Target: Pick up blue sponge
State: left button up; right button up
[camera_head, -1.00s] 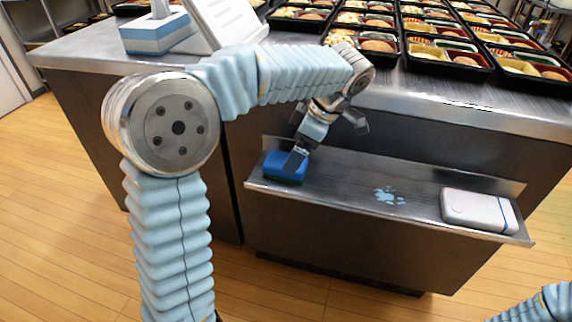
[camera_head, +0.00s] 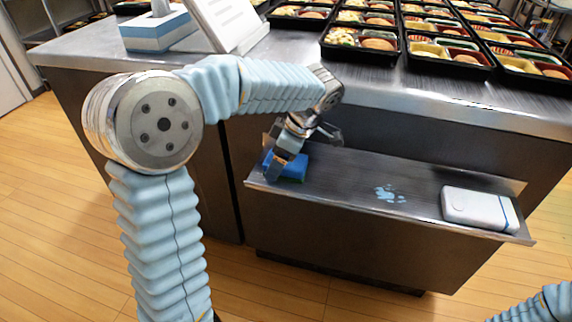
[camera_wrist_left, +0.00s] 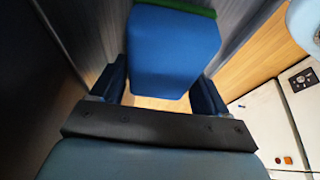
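The blue sponge (camera_head: 292,168) has a green layer and lies at the left end of the metal shelf (camera_head: 340,172). My left gripper (camera_head: 277,172) is down at the sponge, one finger in front of its left part. In the left wrist view the sponge (camera_wrist_left: 172,50) fills the space between the two spread fingers (camera_wrist_left: 160,92), its near end facing the palm. The fingers look open around it; whether they touch its sides is unclear. My right gripper is out of view; only part of that arm shows at the lower right.
Above, the steel counter (camera_head: 440,97) overhangs the back of the shelf and carries several bento trays (camera_head: 360,50) and a tissue box (camera_head: 158,35).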

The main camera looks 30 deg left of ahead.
aim_at(297, 166)
pick_arm(q)
jog(key=c, duration=0.6)
jog(key=shift+o, duration=0.2)
jog(key=shift+r, duration=0.45)
notch_tip(297, 166, up, 2)
jog(key=shift+r, duration=0.25)
jog(key=d+r, duration=0.1)
jog(key=r, duration=0.1)
jog(key=d+r, duration=0.1)
jog(key=d, duration=0.1)
jog(key=d+r, duration=0.2)
jog(key=shift+s+r+p, duration=0.3)
jog(key=shift+r+p, duration=0.05)
jog(key=s+d+r, duration=0.1)
jog(key=d+r, duration=0.3)
jog(key=d, duration=0.5)
jog(key=shift+s, duration=0.15)
